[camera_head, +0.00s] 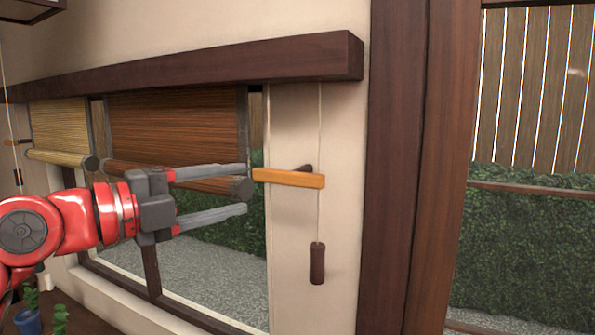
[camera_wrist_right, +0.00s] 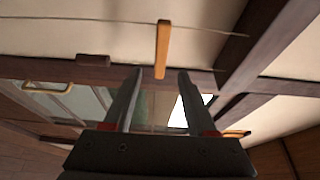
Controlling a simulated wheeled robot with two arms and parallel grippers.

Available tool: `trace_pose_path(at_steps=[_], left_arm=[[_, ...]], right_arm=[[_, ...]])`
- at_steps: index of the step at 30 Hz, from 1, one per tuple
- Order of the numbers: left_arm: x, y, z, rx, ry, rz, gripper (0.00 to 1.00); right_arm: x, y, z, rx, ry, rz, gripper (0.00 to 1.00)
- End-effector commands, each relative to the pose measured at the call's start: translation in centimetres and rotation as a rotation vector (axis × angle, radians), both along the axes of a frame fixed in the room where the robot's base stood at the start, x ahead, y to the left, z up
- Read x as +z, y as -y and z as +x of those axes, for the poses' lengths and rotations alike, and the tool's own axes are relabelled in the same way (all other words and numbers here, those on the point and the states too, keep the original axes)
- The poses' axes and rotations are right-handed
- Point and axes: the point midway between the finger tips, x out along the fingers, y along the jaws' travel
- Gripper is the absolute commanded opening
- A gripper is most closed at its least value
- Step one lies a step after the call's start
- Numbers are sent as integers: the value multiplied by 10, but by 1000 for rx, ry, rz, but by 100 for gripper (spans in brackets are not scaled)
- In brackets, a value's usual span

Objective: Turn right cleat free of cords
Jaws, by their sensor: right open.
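The right cleat is an orange wooden bar (camera_head: 289,178) on a dark peg on the pale wall; the bar lies level. A thin cord (camera_head: 319,115) hangs from the dark beam past the cleat to a dark brown pull (camera_head: 317,263). Whether it touches the cleat I cannot tell. My right gripper (camera_head: 245,190) is open and empty, its fingertips close to the bar's left end. In the right wrist view the bar (camera_wrist_right: 162,45) points at the gap between the fingertips (camera_wrist_right: 160,72), with the cord crossing near its far end. My left gripper is not in view.
A dark beam (camera_head: 200,68) runs above the brown blind (camera_head: 175,130) and a yellow blind (camera_head: 58,125). Another cleat (camera_head: 17,141) with a cord pull is at far left. A dark post (camera_head: 415,170) stands right of the cleat. Small plants (camera_head: 29,312) are lower left.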

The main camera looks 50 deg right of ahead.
Motion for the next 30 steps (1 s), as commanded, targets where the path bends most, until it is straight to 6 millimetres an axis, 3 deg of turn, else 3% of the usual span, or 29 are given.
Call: trace_pose_path(at_steps=[9,15,21,30], left_arm=[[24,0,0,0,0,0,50],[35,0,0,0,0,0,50],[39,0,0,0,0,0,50],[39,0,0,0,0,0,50]], right_arm=[[4,78,-9,-5,-1,-4,57],[3,116,-12,-1,-6,-5,57],[2,134,-14,1,-6,-7,57],[1,137,-14,2,-6,-7,57]])
